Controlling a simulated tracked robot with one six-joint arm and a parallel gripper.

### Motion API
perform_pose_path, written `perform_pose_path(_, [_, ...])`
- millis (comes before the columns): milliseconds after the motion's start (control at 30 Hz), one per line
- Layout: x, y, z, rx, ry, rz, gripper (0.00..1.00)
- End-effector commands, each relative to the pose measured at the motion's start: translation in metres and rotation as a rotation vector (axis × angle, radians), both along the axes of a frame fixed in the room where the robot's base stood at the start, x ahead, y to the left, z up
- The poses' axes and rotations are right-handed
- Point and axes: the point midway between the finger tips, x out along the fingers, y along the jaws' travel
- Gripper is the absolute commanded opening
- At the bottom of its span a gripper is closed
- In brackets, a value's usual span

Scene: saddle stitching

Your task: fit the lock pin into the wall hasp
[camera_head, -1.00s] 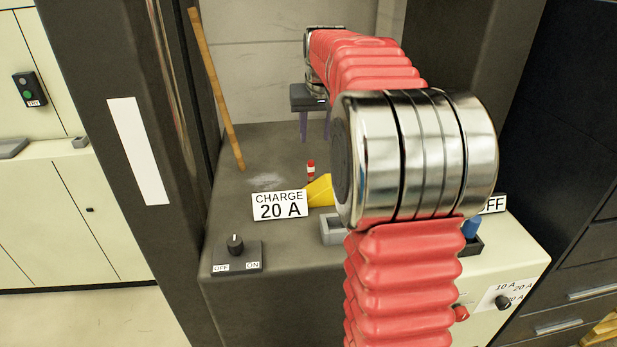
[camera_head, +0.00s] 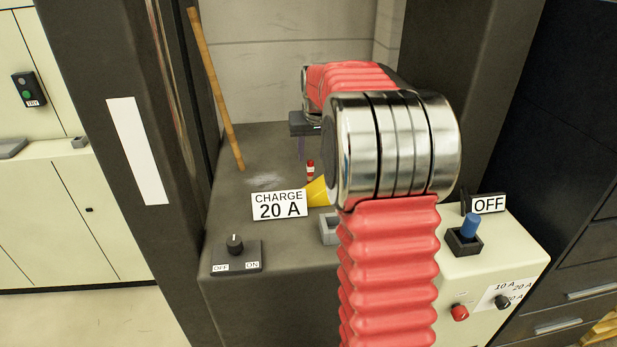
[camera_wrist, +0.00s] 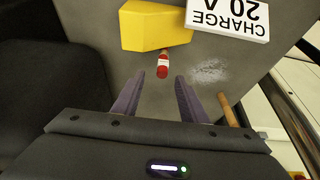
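A small red cylinder with a white band (camera_head: 310,169) stands on the dark grey bench top; it also shows in the wrist view (camera_wrist: 162,66). It may be the lock pin, but I cannot tell for sure. I cannot make out a wall hasp in either view. My gripper (camera_wrist: 159,84) is open, its two purple fingers apart with nothing between them. The red cylinder lies just beyond the fingertips, roughly in line with the gap. In the head view my gripper (camera_head: 302,155) is partly hidden by my arm.
A yellow block (camera_head: 317,191) and a "CHARGE 20 A" sign (camera_head: 279,205) are close to the cylinder. A wooden stick (camera_head: 218,95) leans at the left. An OFF/ON knob (camera_head: 235,245) and a blue-handled switch (camera_head: 468,228) sit nearer the front. Dark posts flank the recess.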

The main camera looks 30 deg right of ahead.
Motion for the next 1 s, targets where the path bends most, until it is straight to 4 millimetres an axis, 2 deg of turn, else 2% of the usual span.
perform_pose_path(267, [0.002, 0.0, -0.005, 0.0, 0.001, 0.0, 0.39])
perform_pose_path(633, [0.016, -0.003, -0.046, 0.001, 0.002, 0.0, 0.39])
perform_pose_path(1000, [0.018, -0.004, -0.048, 0.0, 0.0, 0.0, 0.39])
